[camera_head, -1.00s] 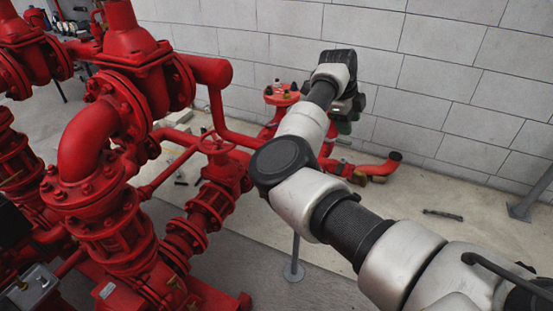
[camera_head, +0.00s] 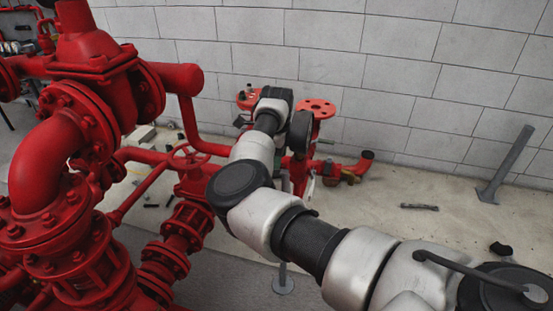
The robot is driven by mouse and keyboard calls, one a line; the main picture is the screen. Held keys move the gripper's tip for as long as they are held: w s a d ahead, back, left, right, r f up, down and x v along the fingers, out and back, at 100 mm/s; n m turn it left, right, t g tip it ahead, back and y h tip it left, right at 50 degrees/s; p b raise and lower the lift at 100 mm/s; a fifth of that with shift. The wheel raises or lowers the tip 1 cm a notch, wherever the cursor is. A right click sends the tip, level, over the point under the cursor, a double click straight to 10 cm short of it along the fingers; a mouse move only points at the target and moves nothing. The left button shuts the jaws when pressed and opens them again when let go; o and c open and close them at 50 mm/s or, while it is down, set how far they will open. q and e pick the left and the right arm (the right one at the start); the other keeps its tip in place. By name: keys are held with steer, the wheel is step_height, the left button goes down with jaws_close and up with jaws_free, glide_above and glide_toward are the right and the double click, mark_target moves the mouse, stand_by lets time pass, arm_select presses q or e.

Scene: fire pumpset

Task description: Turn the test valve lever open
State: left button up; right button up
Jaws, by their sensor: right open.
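My right arm reaches in from the lower right, and its dark wrist (camera_head: 300,132) stands in front of the red standpipe by the wall. My right gripper (camera_head: 292,178) is small and partly covered by my own arm; it is open, with nothing seen in it. Beside it on the right, a low red pipe (camera_head: 365,161) with an open dark end carries a small brass-coloured fitting (camera_head: 350,177). I cannot make out the test valve lever clearly, nor whether the gripper touches anything. My left gripper is out of view.
Large red flanged pump pipes (camera_head: 50,160) fill the left. A red handwheel (camera_head: 188,157) stands left of my arm.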

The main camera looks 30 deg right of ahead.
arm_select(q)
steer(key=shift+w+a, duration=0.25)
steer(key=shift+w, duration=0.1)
arm_select(e)
steer(key=shift+f, duration=0.65)
jaws_close()
